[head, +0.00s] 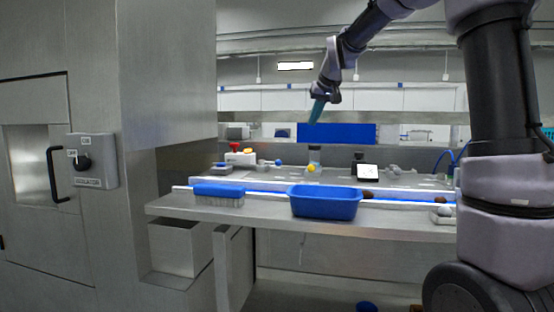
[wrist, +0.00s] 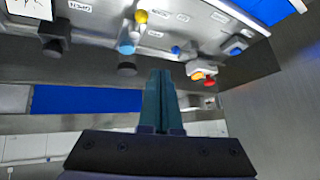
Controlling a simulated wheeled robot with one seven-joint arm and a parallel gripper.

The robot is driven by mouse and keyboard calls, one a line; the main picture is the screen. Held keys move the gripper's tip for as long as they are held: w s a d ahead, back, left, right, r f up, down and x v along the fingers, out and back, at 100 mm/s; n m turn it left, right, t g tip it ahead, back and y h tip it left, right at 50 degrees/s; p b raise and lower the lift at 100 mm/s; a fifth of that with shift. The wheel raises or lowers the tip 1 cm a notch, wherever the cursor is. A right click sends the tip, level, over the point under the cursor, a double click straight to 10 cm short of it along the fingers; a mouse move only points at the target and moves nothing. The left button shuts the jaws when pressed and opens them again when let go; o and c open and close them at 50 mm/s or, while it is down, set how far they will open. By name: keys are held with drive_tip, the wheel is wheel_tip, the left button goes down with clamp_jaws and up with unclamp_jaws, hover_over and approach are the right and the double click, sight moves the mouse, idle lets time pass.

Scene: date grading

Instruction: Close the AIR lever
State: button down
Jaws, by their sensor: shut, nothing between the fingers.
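My gripper (head: 317,112) is raised above the back of the workbench, its teal fingers pointing down. In the wrist view its fingers (wrist: 159,75) are together with nothing between them. Small fittings stand on the bench's back panel: a lever-like fitting with a yellow ball (wrist: 140,17), a blue knob (wrist: 178,50) and a grey fitting with a blue top (wrist: 235,46).
A blue bin (head: 325,203) and a blue-topped brush (head: 219,194) stand at the bench's front. A red button (head: 235,146) is at the back left, a small white screen (head: 368,171) right of centre. A steel cabinet with an isolator switch (head: 92,161) stands left.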

drive_tip(key=w+a+f+n, duration=0.1)
drive_tip(key=w+a+f, duration=0.3)
drive_tip(key=w, duration=0.4)
drive_tip(key=w+a+f+n, duration=0.1)
drive_tip(key=w+a+f, duration=0.2)
drive_tip(key=w+f, duration=0.3)
drive_tip(key=w+a+f, duration=0.4)
drive_tip(key=w+f, duration=0.1)
drive_tip(key=w, duration=0.4)
drive_tip(key=shift+w+a+n+t, duration=0.3)
drive_tip(key=shift+w+a+n, duration=0.05)
drive_tip(key=shift+n, duration=0.05)
drive_tip(key=shift+s+f, duration=0.1)
drive_tip(key=shift+s+d+f, duration=0.15)
drive_tip(key=shift+s+d, duration=0.15)
drive_tip(key=shift+s, duration=0.55)
drive_tip(key=shift+s+d+f, duration=0.15)
drive_tip(key=shift+s+d, duration=0.1)
drive_tip(key=shift+s, duration=0.6)
drive_tip(key=shift+s+a+m, duration=0.1)
drive_tip(key=shift+s+m, duration=0.1)
drive_tip(key=shift+m, duration=0.1)
